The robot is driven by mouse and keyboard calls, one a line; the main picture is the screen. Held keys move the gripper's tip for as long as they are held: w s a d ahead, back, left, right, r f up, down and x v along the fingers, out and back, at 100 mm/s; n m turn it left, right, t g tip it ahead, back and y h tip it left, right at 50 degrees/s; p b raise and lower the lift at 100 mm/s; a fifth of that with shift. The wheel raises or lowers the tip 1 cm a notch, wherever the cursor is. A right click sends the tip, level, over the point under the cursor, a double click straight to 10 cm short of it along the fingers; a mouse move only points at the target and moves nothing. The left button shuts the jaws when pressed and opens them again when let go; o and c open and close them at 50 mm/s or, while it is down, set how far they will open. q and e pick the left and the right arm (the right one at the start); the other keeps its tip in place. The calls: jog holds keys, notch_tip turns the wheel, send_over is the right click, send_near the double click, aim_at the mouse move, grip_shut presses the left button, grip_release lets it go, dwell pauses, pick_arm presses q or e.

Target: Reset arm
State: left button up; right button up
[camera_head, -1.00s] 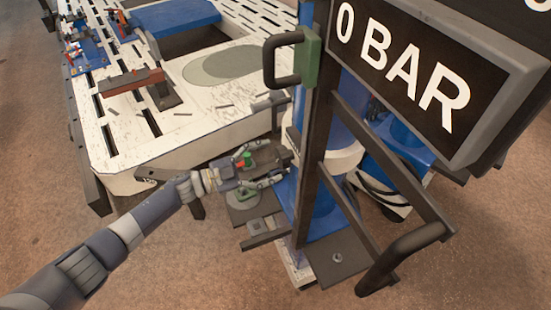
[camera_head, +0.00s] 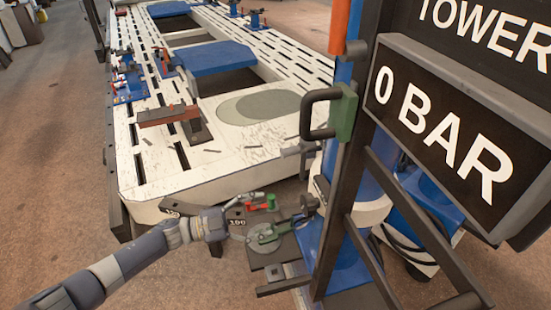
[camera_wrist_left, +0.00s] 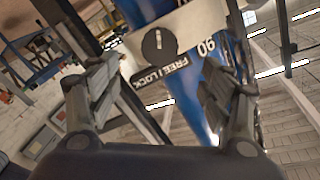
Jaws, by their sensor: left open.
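My left gripper (camera_head: 268,216) is open, low beside the blue tower column on the left side of its dark frame. No held object shows between its fingers. It also shows in the left wrist view (camera_wrist_left: 158,95), with its two fingers spread wide apart. Beyond them is a round black knob (camera_wrist_left: 159,44) on a pale band marked FREE / LOCK. The band crosses a blue column (camera_wrist_left: 190,95). A small red and green part (camera_head: 261,206) shows close to the fingers in the head view; I cannot tell whether they touch it. My right gripper is in neither view.
The white slotted frame bench (camera_head: 190,190) fills the left and middle, carrying blue pads and clamps. The tower has a sign (camera_head: 440,125) reading 0 BAR and a green block (camera_head: 343,112) with a dark handle. Open brown floor (camera_head: 60,200) lies left.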

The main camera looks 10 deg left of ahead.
pick_arm(q)
jog(key=s+a+f+n+t+y, duration=0.1)
jog(key=a+f+n+t+y, duration=0.3)
jog(key=f, duration=0.6)
jog(key=a+f+n+t+y, duration=0.1)
jog(key=a+f+n+y, duration=0.35)
jog(key=f, duration=0.65)
jog(key=s+a+f+n+g+y, duration=0.15)
jog(key=s+f+n+y, duration=0.25)
jog(key=s+f, duration=0.4)
jog(key=s+a+f+n+g+y, duration=0.3)
jog(key=s+f+g, duration=0.1)
jog(key=s+f, duration=0.95)
jog(key=s+f+n+g, duration=0.1)
jog(key=s+f+g, duration=0.2)
jog(key=s, duration=0.9)
jog(key=s+d+f+g, duration=0.1)
jog(key=s+f+g, duration=0.2)
jog(key=s, duration=1)
jog(key=shift+s+d+n+y, duration=0.3)
jog(key=shift+n+y, duration=0.05)
jog(key=shift+y, duration=0.1)
